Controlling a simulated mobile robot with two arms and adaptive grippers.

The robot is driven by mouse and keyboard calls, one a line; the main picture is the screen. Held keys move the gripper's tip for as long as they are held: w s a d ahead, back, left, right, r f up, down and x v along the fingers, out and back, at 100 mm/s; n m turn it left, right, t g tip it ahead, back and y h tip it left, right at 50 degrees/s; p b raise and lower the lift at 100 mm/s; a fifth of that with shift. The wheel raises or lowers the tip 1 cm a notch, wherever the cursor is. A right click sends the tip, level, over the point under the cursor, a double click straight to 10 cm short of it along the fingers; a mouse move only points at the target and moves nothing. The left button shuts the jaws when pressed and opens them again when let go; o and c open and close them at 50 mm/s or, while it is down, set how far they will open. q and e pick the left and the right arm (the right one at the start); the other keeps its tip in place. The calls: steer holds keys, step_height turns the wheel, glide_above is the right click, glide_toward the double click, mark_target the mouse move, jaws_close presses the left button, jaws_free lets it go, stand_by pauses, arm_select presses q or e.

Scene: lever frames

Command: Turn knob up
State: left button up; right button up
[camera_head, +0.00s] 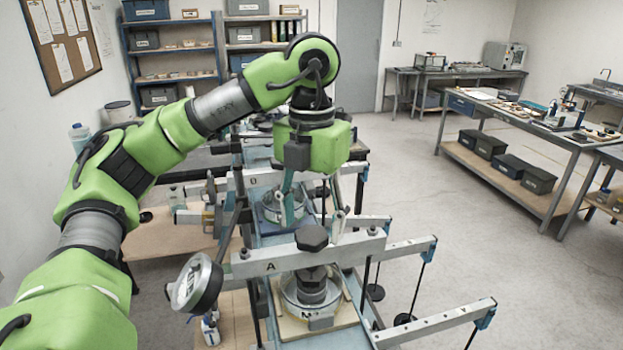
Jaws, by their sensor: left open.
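A black, many-sided knob (311,238) sits on top of the grey crossbeam (262,268) marked A, in the lower middle of the head view. My left gripper (312,203) points down with its fingers spread, one on each side. In the picture its fingertips show just above and beyond the knob. No contact with the knob is visible, and I cannot tell the exact gap in depth. Below the beam, a round metal cell (312,297) stands on a board. My right gripper is not in view.
A dial gauge (197,284) hangs at the beam's left end. More lever frames stand behind, with a thin lever arm (437,322) jutting out at the lower right. Workbenches (520,115) line the right side. Open floor (420,180) lies between.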

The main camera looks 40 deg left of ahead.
mark_target(312, 234)
arm_select(q)
step_height(312, 234, up, 10)
steer(key=shift+r, duration=0.15)
stand_by(0.5)
stand_by(0.5)
